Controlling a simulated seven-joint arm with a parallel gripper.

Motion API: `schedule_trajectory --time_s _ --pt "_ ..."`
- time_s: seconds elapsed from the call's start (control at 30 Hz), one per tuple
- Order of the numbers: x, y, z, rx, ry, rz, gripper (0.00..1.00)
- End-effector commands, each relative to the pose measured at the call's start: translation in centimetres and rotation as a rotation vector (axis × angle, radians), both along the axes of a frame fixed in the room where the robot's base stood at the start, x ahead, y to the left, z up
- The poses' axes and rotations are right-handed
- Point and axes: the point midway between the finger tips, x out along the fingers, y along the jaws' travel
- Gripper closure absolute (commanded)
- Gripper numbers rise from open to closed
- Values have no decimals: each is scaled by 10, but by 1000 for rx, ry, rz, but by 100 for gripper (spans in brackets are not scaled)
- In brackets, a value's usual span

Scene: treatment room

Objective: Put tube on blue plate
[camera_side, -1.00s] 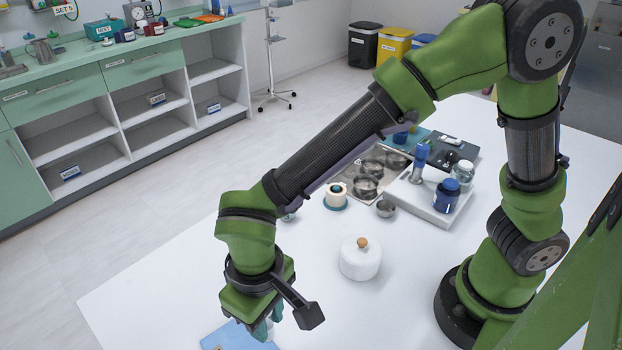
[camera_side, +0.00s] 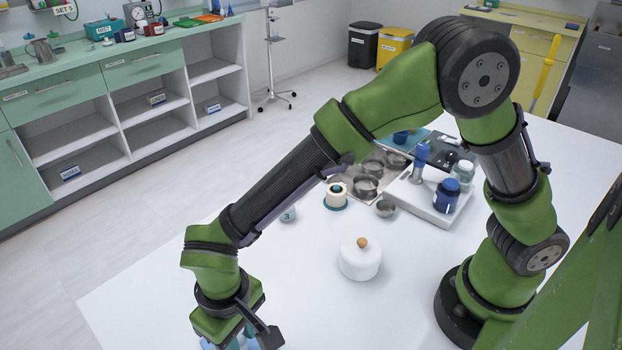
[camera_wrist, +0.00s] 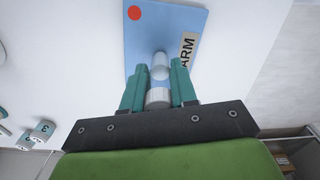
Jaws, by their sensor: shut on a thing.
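In the wrist view, a pale grey-white tube (camera_wrist: 159,97) stands between the two teal fingers of my gripper (camera_wrist: 160,72), which is shut on it. The blue plate (camera_wrist: 140,42), with a red dot and a label reading "ARM", lies beyond and beneath the fingertips. The tube's far end shows against the plate; I cannot tell whether it touches. In the side view my gripper (camera_side: 240,343) is low at the bottom edge, where the wrist hides most of the plate and the tube cannot be made out.
A white lidded pot (camera_side: 360,262) with a wooden knob stands right of my gripper. Behind it are a ringed roll (camera_side: 336,196), a small metal cup (camera_side: 386,208), a tray of metal bowls and a white stand (camera_side: 420,204) with blue-topped bottles.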

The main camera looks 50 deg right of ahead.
Motion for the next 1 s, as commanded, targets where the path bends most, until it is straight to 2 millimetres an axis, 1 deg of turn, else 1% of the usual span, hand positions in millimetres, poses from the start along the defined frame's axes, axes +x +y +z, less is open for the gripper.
schedule_trajectory --time_s 0.03,0.07,0.2,0.47,0.57,0.67,1.0 --pt "0 0 -2 -1 1 0 100" --pt "0 0 -2 0 1 0 68" --pt "0 0 -1 0 1 0 47" --pt "0 0 -1 0 0 0 47" --pt "0 0 4 1 -1 0 47" --pt "1 1 17 4 -3 0 47" --pt "1 0 89 4 -3 -1 47"
